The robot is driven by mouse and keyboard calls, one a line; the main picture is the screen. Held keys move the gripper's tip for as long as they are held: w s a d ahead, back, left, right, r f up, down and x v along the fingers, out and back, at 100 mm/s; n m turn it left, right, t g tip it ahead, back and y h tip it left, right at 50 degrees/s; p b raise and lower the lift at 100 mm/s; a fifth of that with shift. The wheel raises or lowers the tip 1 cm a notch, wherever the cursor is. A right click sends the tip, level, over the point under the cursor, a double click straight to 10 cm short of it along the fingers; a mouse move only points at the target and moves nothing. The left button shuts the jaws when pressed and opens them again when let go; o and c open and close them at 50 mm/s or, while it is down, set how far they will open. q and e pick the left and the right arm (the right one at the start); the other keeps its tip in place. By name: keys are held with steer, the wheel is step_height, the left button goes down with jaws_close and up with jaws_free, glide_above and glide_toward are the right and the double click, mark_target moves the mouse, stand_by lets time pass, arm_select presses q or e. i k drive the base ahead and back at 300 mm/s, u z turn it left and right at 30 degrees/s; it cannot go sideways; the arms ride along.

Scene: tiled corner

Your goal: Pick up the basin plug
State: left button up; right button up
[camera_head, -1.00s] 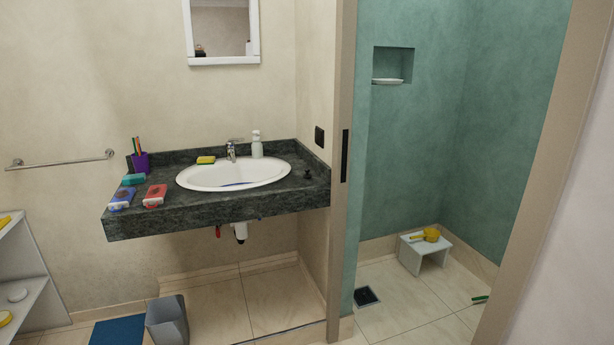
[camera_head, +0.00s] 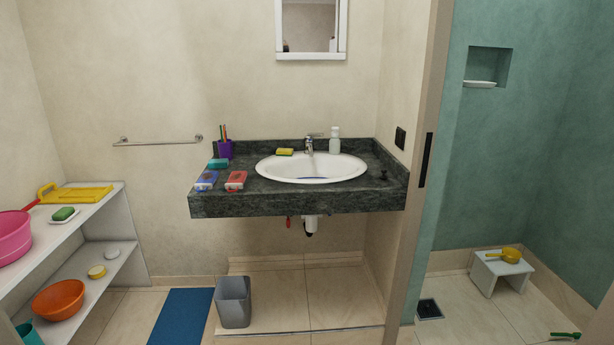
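A small black object that looks like the basin plug (camera_head: 383,175) sits on the right end of the dark stone counter (camera_head: 300,203), to the right of the white oval basin (camera_head: 312,168). It is too small in view to make out its details. The basin has a chrome tap (camera_head: 309,146) at its back edge. Neither of my grippers shows in the head view.
A yellow sponge, soap bottle (camera_head: 335,140), purple cup (camera_head: 224,149) and soap boxes (camera_head: 236,180) stand on the counter. A grey bin (camera_head: 233,301) and blue mat (camera_head: 181,316) lie below. Shelves (camera_head: 135,232) stand left; a door frame (camera_head: 424,170) bounds the right.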

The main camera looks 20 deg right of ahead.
mark_target(382, 178)
steer(key=z, duration=0.5)
steer(key=i, duration=1.6)
steer(key=u, duration=1.4)
